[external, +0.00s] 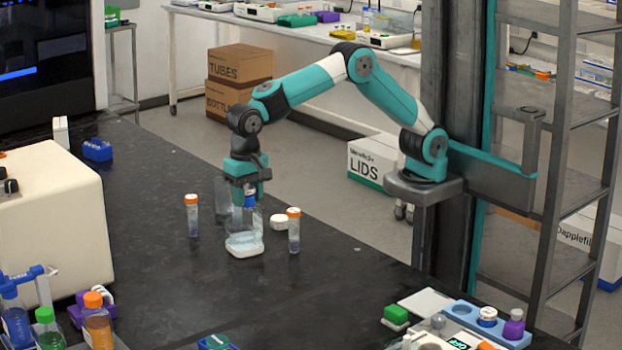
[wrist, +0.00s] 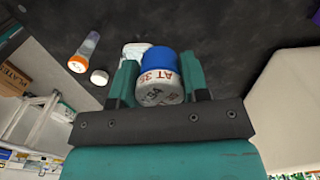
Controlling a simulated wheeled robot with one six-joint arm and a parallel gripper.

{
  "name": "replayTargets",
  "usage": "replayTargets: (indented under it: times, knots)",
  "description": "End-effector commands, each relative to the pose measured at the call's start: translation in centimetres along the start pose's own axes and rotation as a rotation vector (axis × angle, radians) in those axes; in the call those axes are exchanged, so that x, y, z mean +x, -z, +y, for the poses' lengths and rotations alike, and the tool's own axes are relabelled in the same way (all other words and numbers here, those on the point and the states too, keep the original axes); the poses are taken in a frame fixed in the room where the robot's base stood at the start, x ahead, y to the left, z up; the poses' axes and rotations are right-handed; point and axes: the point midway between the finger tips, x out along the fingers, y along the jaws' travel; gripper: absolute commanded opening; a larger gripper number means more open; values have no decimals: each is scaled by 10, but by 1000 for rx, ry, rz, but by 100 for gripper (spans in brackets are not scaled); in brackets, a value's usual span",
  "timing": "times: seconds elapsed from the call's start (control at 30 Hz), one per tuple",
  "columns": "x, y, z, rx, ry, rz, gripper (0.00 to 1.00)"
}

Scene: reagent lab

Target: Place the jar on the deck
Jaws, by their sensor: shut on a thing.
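My gripper (external: 243,204) reaches down over the black bench in the external view, its jaws shut on a jar. In the wrist view the jar (wrist: 158,77) sits between the two teal fingers (wrist: 160,70), showing a blue band and a white top with red lettering. I cannot tell for certain which surface is the deck.
Orange-capped tubes stand left (external: 192,216) and right (external: 294,231) of the jar, with a white lid (external: 279,222) nearby. A cream machine (external: 50,225) is at left. Racks and bottles fill the front-left corner; a blue rack (external: 486,325) is at front right. The bench's middle front is clear.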

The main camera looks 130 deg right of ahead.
Motion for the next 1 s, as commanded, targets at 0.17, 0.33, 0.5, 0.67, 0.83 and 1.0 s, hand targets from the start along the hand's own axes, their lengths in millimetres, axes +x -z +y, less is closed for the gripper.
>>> replayTargets:
  times: [0.17, 0.33, 0.5, 0.67, 0.83, 1.0]
  knots:
    - [8, 0, 0, -2, -3, 0, 15]
    - [48, 0, 1, -3, -7, -1, 15]
    - [96, 0, 1, -3, -6, -1, 15]
    - [135, 0, 1, -3, -4, 0, 15]
    - [155, 0, 0, -3, -1, 0, 15]
    - [169, 0, 0, -3, -2, 0, 15]
